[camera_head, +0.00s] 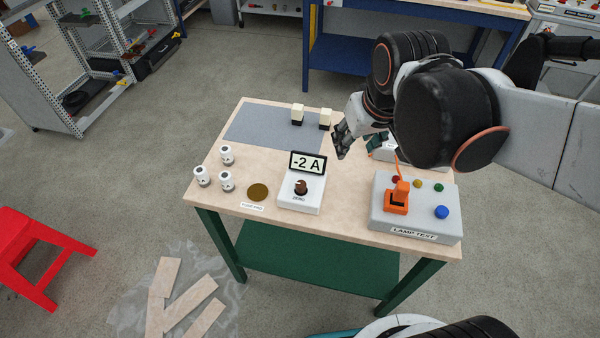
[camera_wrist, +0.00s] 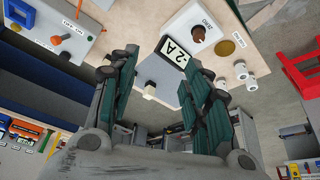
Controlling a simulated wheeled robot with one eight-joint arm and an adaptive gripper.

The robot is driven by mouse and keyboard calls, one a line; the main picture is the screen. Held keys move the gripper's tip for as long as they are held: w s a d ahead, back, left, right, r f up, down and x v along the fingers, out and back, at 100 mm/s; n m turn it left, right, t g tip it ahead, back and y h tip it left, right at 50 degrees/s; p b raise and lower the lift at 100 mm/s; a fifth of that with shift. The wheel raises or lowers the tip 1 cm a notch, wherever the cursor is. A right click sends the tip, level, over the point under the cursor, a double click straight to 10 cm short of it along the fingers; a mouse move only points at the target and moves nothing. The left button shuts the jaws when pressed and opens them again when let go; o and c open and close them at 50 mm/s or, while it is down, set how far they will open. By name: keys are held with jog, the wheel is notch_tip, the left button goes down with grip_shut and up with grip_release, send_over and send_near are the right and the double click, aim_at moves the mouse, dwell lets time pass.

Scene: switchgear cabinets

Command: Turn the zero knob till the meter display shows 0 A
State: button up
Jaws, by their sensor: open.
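The meter display (camera_head: 308,162) stands at the back of a white box on the table and reads -2 A. The brown zero knob (camera_head: 301,187) sits on top of that box, in front of the display, above a ZERO label. In the wrist view the knob (camera_wrist: 198,34) is near the top and the display (camera_wrist: 173,50) shows beside the fingers. My gripper (camera_head: 355,142) is above the table, behind and to the right of the meter, apart from the knob. In the wrist view my gripper (camera_wrist: 163,75) has its fingers spread, with nothing held between them.
A grey lamp test box (camera_head: 415,208) with an orange lever and coloured buttons stands at the table's right. Several white cylinders (camera_head: 227,181) and a brown disc (camera_head: 258,192) are to the left.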

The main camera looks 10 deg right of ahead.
jog(key=w+a+f+n+g+p, duration=0.2)
jog(key=w+a+f+g+p, duration=0.15)
jog(key=w+a, duration=0.35)
jog(key=n, duration=0.1)
send_over(301, 183)
notch_tip(301, 183, down, 5)
jog(key=shift+g, duration=0.45)
notch_tip(301, 183, down, 13)
jog(key=b, duration=0.9)
jog(key=shift+b, duration=0.35)
jog(key=shift+r, duration=0.1)
grip_shut()
